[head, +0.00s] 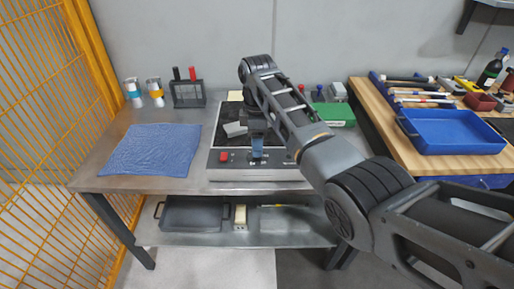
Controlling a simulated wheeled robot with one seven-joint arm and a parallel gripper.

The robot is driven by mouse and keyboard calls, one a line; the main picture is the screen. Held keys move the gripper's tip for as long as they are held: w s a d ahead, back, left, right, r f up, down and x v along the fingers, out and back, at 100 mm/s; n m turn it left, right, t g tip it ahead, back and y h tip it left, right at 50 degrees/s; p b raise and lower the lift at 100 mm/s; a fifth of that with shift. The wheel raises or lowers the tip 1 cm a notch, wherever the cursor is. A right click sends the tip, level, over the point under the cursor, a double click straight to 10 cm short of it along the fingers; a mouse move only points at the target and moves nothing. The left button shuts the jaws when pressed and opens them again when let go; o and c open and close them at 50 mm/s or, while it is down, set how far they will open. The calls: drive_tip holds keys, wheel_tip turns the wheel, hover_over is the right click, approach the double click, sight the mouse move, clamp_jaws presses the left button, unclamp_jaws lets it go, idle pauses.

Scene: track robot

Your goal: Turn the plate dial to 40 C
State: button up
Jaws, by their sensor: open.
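The hot plate (222,174) stands on the metal table, with a dark top and a grey front panel. A red switch (224,156) is on the left of its panel. My gripper (257,154) is over the middle of the panel, its blue-tipped fingers pointing down close to it. It is open, and I see nothing held in it. I cannot tell whether it touches the panel. The dial and its markings are not clear; my gripper and arm cover part of the panel and of the plate's top.
A blue cloth (150,150) lies left on the metal table (98,178). A black rack (187,94) stands behind it. A green box (336,114) is right of my arm. A blue tray (455,132) sits on the wooden bench. An orange fence (88,60) bounds the left.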

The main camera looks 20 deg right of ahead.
drive_tip(key=shift+f, duration=1.7)
drive_tip(key=c, duration=1)
